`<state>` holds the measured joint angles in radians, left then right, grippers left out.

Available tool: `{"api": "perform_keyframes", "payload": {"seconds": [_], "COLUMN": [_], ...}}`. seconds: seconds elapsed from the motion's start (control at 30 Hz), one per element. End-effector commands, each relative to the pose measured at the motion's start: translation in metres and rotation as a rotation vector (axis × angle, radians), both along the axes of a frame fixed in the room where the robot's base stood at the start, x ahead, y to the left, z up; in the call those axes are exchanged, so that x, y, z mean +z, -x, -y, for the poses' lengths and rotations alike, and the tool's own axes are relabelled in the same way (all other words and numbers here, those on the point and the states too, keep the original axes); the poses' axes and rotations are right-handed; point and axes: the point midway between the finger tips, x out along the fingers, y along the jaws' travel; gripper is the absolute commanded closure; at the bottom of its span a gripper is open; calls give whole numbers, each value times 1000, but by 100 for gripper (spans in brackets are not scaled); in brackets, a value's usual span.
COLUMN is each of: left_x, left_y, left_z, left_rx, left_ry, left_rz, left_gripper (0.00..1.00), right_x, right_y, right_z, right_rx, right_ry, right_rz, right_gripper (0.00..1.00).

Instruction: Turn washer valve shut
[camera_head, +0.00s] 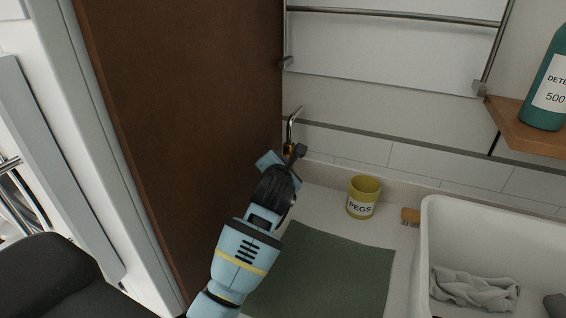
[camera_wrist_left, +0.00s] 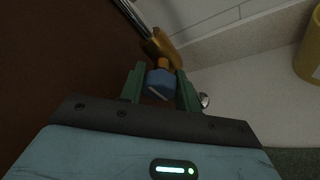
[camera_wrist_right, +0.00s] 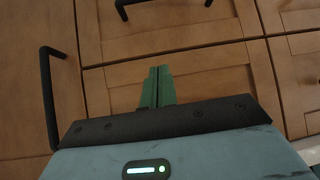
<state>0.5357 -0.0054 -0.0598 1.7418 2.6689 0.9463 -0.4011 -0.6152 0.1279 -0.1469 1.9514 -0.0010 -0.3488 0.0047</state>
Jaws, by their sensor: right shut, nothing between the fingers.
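The washer valve stands by the back wall beside the brown panel. In the left wrist view it has a brass body (camera_wrist_left: 166,46) and a blue handle (camera_wrist_left: 158,84) with a pale line across it. My right gripper (camera_wrist_right: 157,72) is shut and empty in front of wooden cabinet fronts. It is outside the head view.
A brown panel (camera_head: 190,110) stands close along the left of my left arm. A yellow PEGS cup (camera_head: 362,190), a brush (camera_head: 410,216) and a white basin (camera_head: 428,235) are to the right. A green mat (camera_head: 335,270) lies on the counter. A shelf (camera_head: 520,132) holds a detergent bottle (camera_head: 545,100).

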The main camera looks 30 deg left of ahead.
Motion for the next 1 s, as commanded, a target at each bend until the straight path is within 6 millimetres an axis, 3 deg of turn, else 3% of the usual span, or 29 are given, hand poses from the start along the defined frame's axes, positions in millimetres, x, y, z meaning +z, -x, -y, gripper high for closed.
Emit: {"api": "perform_keyframes", "payload": {"seconds": [0.07,0.47,1.0], "left_x": [0,-1,-2], "left_y": [0,0,0], "left_z": [0,1,1], "left_rx": [0,-1,-2], "left_ry": [0,-80,-540], "left_rz": [0,-6,-32], "left_gripper": [90,90,90], "right_x": [0,-1,-1], "right_y": [0,0,1], "right_z": [0,0,0], "right_rx": [0,-1,0], "right_ry": [0,0,-1], "right_rz": [0,-2,-3], "right_gripper": [100,100,100]}}
